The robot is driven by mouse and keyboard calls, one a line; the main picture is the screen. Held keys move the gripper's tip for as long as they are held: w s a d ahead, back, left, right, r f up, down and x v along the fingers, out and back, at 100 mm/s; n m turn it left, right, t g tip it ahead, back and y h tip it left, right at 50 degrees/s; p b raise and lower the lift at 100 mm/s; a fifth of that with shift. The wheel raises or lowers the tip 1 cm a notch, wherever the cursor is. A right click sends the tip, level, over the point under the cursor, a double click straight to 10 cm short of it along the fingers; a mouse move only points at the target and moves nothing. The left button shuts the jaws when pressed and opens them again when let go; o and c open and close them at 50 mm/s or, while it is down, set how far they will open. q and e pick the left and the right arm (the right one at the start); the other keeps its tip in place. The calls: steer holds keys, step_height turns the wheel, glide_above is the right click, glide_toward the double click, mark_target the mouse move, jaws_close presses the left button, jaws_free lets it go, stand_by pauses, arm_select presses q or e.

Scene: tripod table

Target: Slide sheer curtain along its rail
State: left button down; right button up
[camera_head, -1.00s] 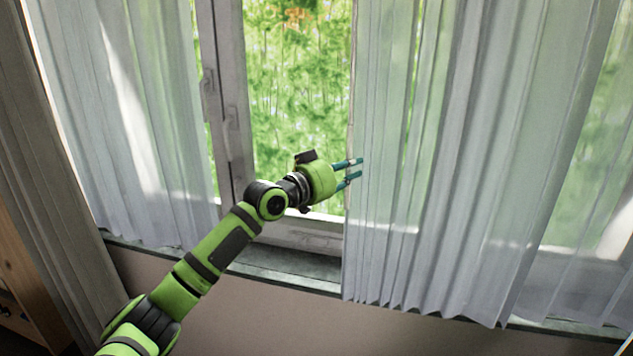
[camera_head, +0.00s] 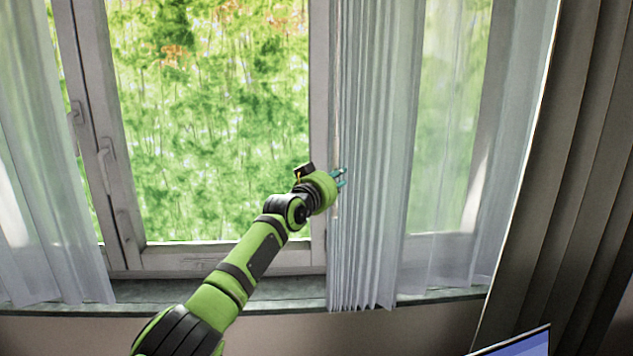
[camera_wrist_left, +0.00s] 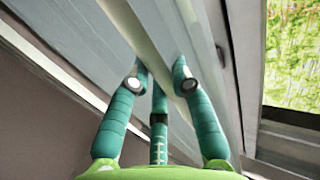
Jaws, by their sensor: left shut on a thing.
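The right sheer curtain (camera_head: 365,240) hangs in front of the right side of the window, with its left part bunched into tight folds. My left gripper (camera_head: 341,177) is at the left edge of these folds and is shut on the curtain. In the left wrist view, the teal fingers (camera_wrist_left: 160,85) close around pale curtain fabric (camera_wrist_left: 150,35); the exact pinch point is partly hidden by folds. A left sheer curtain (camera_head: 45,170) hangs at the far left. The rail is out of view above. My right gripper is not in view.
The window (camera_head: 205,120) is bare between the two sheers, with handles (camera_head: 106,160) on its left frame. A grey sill (camera_head: 240,295) runs below. A dark heavy curtain (camera_head: 560,190) hangs at the right, and a screen-like object (camera_head: 520,345) shows at the bottom right.

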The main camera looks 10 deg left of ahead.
arm_select(q)
steer(key=shift+w+d, duration=0.15)
steer(key=shift+d, duration=0.5)
steer(key=c, duration=1.1)
jaws_free()
steer(key=shift+a, duration=0.1)
steer(key=shift+v, duration=6)
